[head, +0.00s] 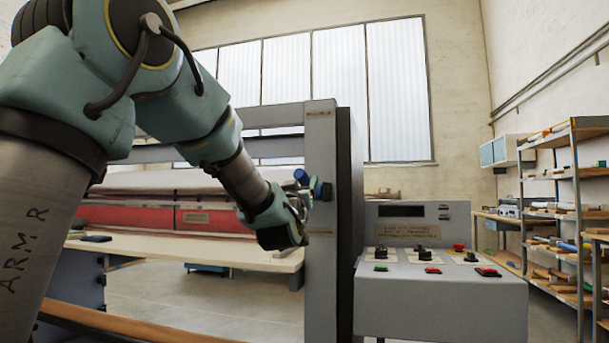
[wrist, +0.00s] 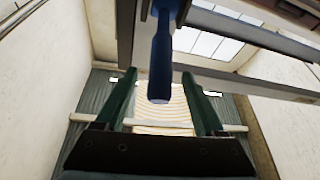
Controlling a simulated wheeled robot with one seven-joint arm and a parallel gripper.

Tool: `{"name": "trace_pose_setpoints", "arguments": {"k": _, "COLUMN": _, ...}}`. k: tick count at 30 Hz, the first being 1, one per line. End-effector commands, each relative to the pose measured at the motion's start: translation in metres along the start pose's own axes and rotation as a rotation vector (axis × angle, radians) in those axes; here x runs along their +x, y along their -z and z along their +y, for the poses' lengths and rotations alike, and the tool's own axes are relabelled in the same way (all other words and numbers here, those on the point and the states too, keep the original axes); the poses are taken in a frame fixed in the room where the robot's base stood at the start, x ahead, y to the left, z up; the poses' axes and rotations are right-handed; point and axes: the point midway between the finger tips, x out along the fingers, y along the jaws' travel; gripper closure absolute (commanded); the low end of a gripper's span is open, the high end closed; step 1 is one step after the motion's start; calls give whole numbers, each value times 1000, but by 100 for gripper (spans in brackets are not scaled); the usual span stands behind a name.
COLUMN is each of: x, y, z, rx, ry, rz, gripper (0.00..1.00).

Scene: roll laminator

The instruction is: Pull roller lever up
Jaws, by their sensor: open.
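The roller lever has a blue handle (head: 302,177) and is mounted on the grey upright post (head: 321,245) of the laminator. My gripper (head: 301,201) is close to the lever, just below the handle in the head view. In the wrist view the blue handle (wrist: 161,62) hangs down from the top of the picture. Its lower end appears between the two dark green fingers of my gripper (wrist: 167,88). The fingers are apart, with visible space on both sides of the handle. I see no contact, but the depth between handle and fingers is hard to tell.
A grey control console (head: 440,308) with knobs and red and green buttons stands right of the post. The laminator's pale table (head: 190,249) and red roller section (head: 140,217) lie to the left. Shelves (head: 577,180) stand far right. A grey frame beam (wrist: 220,68) crosses the wrist view.

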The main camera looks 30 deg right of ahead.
Motion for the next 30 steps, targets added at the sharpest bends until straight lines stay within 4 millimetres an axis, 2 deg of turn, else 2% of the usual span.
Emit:
{"name": "trace_pose_setpoints", "arguments": {"k": 3, "x": 25, "y": 2, "z": 0, "rx": 0, "ry": 1, "rz": -1, "gripper": 29}}
{"name": "trace_pose_setpoints", "arguments": {"k": 9, "x": 55, "y": 1, "z": 0, "rx": 0, "ry": 2, "rz": -1, "gripper": 29}}
{"name": "trace_pose_setpoints", "arguments": {"k": 15, "x": 67, "y": 0, "z": -1, "rx": 1, "ry": 1, "rz": -2, "gripper": 29}}
{"name": "trace_pose_setpoints", "arguments": {"k": 23, "x": 68, "y": -1, "z": -1, "rx": 1, "ry": 1, "rz": -2, "gripper": 29}}
{"name": "trace_pose_setpoints", "arguments": {"k": 30, "x": 68, "y": -1, "z": -1, "rx": 1, "ry": 1, "rz": -2, "gripper": 54}}
